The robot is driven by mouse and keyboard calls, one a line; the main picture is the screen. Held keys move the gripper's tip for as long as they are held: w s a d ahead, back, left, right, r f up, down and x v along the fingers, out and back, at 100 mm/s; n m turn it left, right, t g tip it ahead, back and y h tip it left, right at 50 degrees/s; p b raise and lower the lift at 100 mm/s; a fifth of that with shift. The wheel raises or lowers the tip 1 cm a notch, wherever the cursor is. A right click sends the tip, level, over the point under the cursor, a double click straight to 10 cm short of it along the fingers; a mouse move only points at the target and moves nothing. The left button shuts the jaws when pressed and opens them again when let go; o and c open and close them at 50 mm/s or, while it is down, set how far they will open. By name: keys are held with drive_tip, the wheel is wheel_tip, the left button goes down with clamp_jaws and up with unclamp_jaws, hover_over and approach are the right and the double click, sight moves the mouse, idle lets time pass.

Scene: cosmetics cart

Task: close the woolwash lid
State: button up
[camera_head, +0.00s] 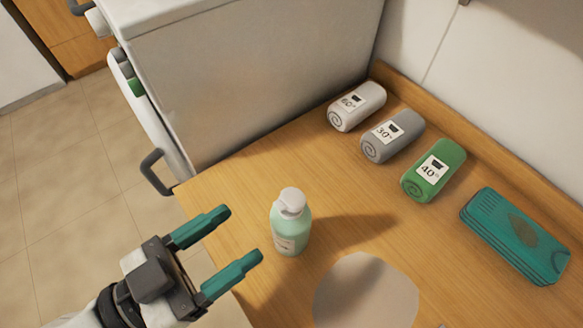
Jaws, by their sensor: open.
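The woolwash is most likely the mint-green bottle (291,235), standing upright on the wooden counter with a label low on its front. Its white lid (290,201) is on top and looks tilted up, though the exact opening is hard to make out. My gripper (243,235), with two teal fingers, is open and empty. It is left of the bottle, near the counter's front edge, and apart from it.
Rolled towels in white (357,106), grey (393,136) and green (434,170) lie along the back of the wooden counter (330,170). A teal case (515,235) lies at right. A pale round mat (365,295) is in front. A white appliance (250,70) stands behind left.

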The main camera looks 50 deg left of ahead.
sight(281, 206)
drive_tip(key=w, duration=0.3)
drive_tip(key=w+p, duration=0.1)
drive_tip(key=w, duration=0.2)
drive_tip(key=w+p, duration=0.1)
drive_tip(key=w, duration=0.3)
drive_tip(key=shift+d, duration=0.25)
drive_tip(key=c, duration=1)
drive_tip(key=shift+f+t+b, duration=0.3)
drive_tip(key=shift+f+b, duration=0.1)
drive_tip(key=shift+b, duration=0.6)
drive_tip(key=shift+s+t+b, duration=0.1)
drive_tip(key=shift+t+b, duration=0.2)
drive_tip(key=shift+b, duration=0.6)
drive_tip(key=shift+r+b, duration=0.1)
drive_tip(key=shift+b, duration=0.2)
drive_tip(key=shift+r, duration=0.1)
drive_tip(key=o, duration=1)
